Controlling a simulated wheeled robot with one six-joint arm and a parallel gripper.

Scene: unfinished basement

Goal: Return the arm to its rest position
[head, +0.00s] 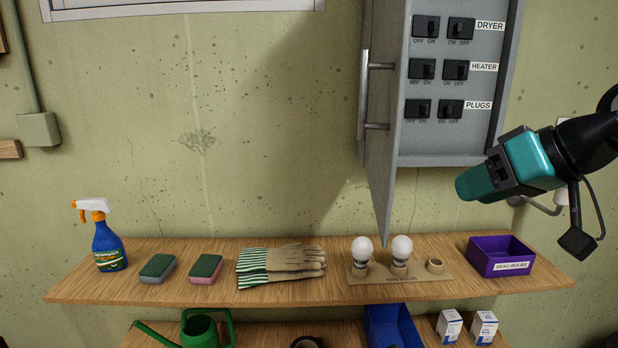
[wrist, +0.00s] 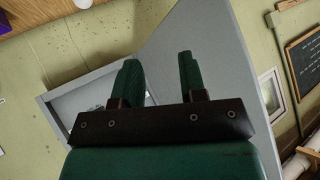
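My gripper (head: 476,184) is at the right in the head view, in front of the lower right part of the grey breaker box (head: 430,145) and above the shelf. In the wrist view its two green fingers (wrist: 158,82) stand apart with nothing between them. The box's door (head: 378,120) hangs open toward me on the left, with a metal handle. Switches labelled DRYER, HEATER and PLUGS show inside. In the wrist view the grey door (wrist: 205,60) fills the area behind the fingers.
The wooden shelf (head: 210,290) holds a spray bottle (head: 107,243), two sponges, gloves (head: 285,263), a bulb holder (head: 410,279) with two bulbs, and a purple bin (head: 500,257). A lower shelf holds a green watering can (head: 205,330), blue bin and small boxes.

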